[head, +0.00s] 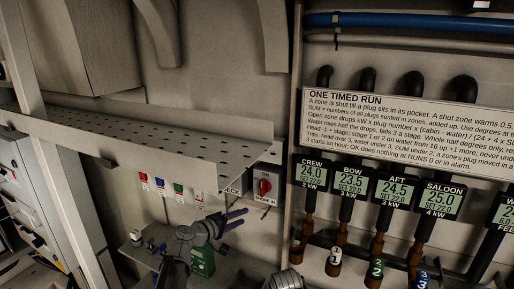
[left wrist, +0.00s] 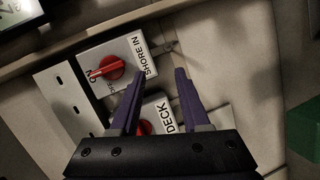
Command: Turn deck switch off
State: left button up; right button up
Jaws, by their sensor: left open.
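The deck switch (left wrist: 158,110) is a pale plate marked DECK with a red knob (left wrist: 145,127). In the left wrist view it lies behind my left gripper (left wrist: 159,75), whose left finger and palm hide part of the knob, so its setting cannot be read. In the head view only part of the DECK plate (head: 233,188) shows. My left gripper (head: 241,218) has purple fingers, spread and empty, just below the switches. Contact with the deck switch does not show. I see no right gripper.
The shore-in switch (left wrist: 108,68) with its red knob sits beside the deck switch; it also shows in the head view (head: 264,187). A perforated shelf (head: 150,135) juts out above. A green box (head: 202,262) stands below my gripper. Zone displays (head: 380,190) and plugs are at right.

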pick_arm(q)
jog(key=s+d+f+m+g+y+b, duration=0.1)
jog(key=s+d+f+m+g+b, duration=0.1)
jog(key=s+d+f+m+g, duration=0.45)
jog(key=s+d+f+m+g+y+b, duration=0.15)
jog(key=s+d+f, duration=0.25)
jog(key=s+f, duration=0.6)
jog(key=s+a+f+m+g+y+b, duration=0.1)
jog(key=s+a+f+g+y, duration=0.1)
jog(key=s, duration=0.4)
jog(key=s+a+f+m+g+y+b, duration=0.1)
jog(key=s+a+f+m+g+y, duration=0.1)
jog(key=s+a+f+y, duration=0.2)
jog(key=s+y, duration=0.2)
jog(key=s, duration=0.1)
jog(key=shift+f+m, duration=0.3)
jog(key=shift+f, duration=0.1)
